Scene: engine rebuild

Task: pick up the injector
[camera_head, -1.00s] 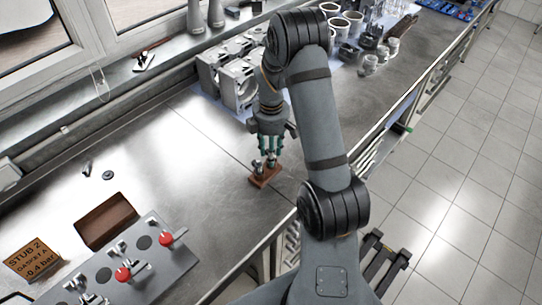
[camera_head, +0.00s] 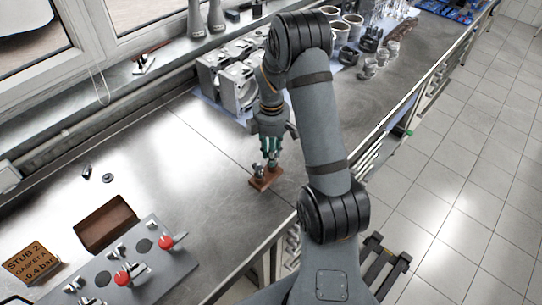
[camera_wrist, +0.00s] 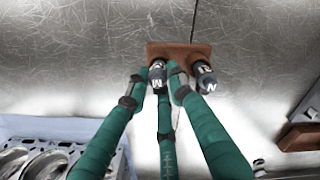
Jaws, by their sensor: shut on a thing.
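A reddish-brown block (camera_head: 262,183) lies on the steel bench and holds two small dark injectors with pale lettered caps. It also shows in the wrist view (camera_wrist: 180,50). My gripper (camera_head: 270,152), with green fingers, points down over the block. In the wrist view, its fingertips (camera_wrist: 158,88) are around the injector marked M (camera_wrist: 157,72) and shut on it. The other injector (camera_wrist: 205,80), marked N, stands just to the right, outside the fingers. The M injector still appears at the block; whether its lower end is seated is hidden.
Grey engine blocks (camera_head: 235,85) stand behind my gripper. A grey panel with red knobs (camera_head: 165,262), a brown tray (camera_head: 104,222) and an orange sign (camera_head: 30,263) are at the lower left. The bench left of the block is mostly clear.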

